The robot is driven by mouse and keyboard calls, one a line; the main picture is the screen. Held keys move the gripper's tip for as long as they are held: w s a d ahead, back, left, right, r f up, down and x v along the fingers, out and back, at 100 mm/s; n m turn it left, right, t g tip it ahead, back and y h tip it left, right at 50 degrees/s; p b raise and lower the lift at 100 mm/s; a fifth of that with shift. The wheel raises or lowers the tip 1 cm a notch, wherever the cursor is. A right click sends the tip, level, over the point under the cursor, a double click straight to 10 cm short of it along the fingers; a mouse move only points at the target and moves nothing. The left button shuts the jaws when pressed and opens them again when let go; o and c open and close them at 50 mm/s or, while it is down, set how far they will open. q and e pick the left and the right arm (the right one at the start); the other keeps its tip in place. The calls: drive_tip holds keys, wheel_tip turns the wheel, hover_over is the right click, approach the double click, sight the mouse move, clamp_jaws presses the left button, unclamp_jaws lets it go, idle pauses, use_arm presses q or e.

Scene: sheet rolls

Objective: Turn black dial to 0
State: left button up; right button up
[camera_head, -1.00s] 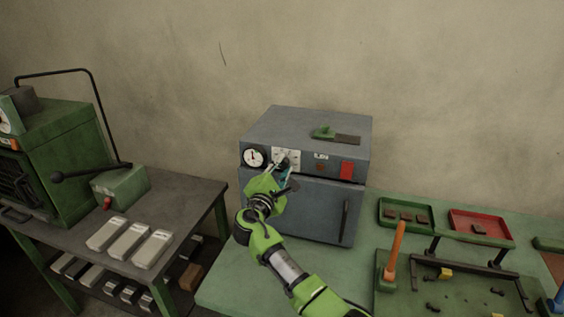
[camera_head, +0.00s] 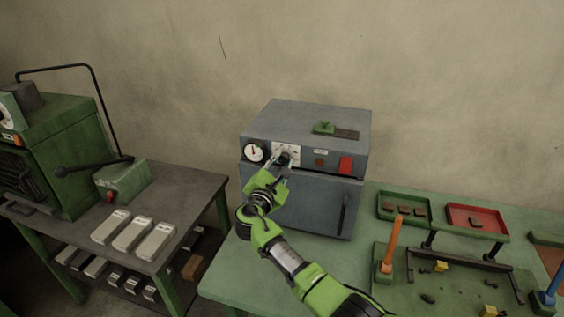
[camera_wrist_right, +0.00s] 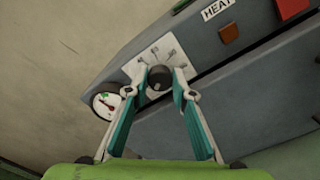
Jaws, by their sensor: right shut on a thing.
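The black dial (camera_wrist_right: 160,79) sits on a white scale plate (camera_wrist_right: 175,52) on the front panel of a grey oven-like box (camera_head: 306,124). My right gripper (camera_wrist_right: 160,82) has its two fingers on either side of the dial and is shut on it. In the head view the right gripper (camera_head: 280,164) reaches up to the panel and covers part of the dial. The scale numbers are too small to read surely, and I cannot tell where the dial points. My left gripper is not in view.
A round gauge (camera_head: 253,152) is left of the dial, and a red block (camera_head: 346,165) is to its right. Trays (camera_head: 404,220) and a green board with an orange-handled tool (camera_head: 392,246) lie right of the box on the bench. A side table (camera_head: 185,192) with metal bars stands left.

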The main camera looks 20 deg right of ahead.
drive_tip(key=shift+r, duration=0.2)
drive_tip(key=o, duration=1.1)
drive_tip(key=shift+c, duration=0.2)
drive_tip(key=shift+o, duration=0.2)
drive_tip(key=shift+w+d+f, duration=0.1)
drive_tip(key=shift+f, duration=0.05)
drive_tip(key=v, duration=1.2)
